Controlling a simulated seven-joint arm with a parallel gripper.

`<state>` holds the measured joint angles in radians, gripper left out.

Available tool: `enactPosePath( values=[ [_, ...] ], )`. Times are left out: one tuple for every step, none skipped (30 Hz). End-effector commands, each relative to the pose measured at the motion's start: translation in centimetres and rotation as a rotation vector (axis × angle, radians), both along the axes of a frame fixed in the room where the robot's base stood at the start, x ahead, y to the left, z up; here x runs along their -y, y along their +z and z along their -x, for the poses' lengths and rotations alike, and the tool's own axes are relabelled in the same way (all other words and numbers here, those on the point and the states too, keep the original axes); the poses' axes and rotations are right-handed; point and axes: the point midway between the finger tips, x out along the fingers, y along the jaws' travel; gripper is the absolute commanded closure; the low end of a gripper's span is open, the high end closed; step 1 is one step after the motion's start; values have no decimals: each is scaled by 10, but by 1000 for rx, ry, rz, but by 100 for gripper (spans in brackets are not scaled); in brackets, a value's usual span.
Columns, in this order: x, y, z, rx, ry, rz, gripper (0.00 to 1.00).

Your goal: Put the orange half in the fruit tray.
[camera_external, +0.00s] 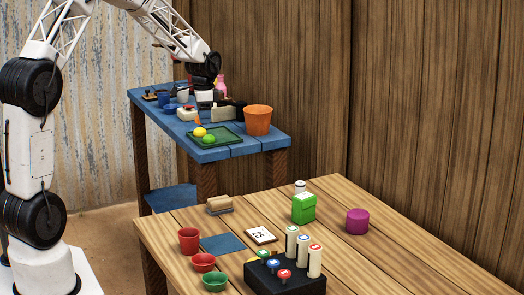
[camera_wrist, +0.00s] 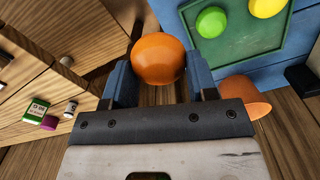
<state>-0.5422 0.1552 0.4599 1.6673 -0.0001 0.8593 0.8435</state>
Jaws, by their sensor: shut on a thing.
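My gripper (camera_wrist: 159,62) is shut on the orange half (camera_wrist: 158,52), a rounded orange piece between its two fingers in the wrist view. In the external view my gripper (camera_external: 200,112) is above the blue table, behind the fruit tray; a small bit of orange (camera_external: 197,119) shows below it. The fruit tray (camera_external: 235,138) is green and flat, at the blue table's near end, with a yellow fruit (camera_external: 200,132) and a green fruit (camera_external: 209,139) on it. In the wrist view the tray (camera_wrist: 250,42) is up and right of the orange half, apart from it.
An orange pot (camera_external: 258,121) stands right of the tray. A pink bottle (camera_external: 221,85), blue and white cups and a beige box (camera_external: 223,114) crowd the blue table (camera_external: 240,150) behind. The wooden table (camera_external: 350,265) in front holds cups, a green box and several other things.

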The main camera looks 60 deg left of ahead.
Motion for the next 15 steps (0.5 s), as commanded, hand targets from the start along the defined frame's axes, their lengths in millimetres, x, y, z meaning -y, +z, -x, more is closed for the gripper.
enactPosePath(
  values=[
    [-8,0,5,0,16,0,70],
    [-12,0,7,0,24,0,70],
    [-17,0,11,0,34,0,70],
    [-21,0,13,0,41,0,70],
    [-23,-2,15,-1,46,1,70],
    [-21,-14,13,-3,42,2,70],
    [-21,-19,13,-3,41,1,70],
    [-20,-23,13,-2,41,2,70],
    [-20,-27,13,-1,41,1,70],
    [-20,-33,13,-1,41,1,70],
    [-21,-37,12,0,41,0,70],
    [-20,-41,12,0,41,0,70],
    [-20,-44,12,0,40,0,70],
    [-20,-46,12,0,40,0,70],
    [-20,-48,12,0,40,0,70]
  ],
)
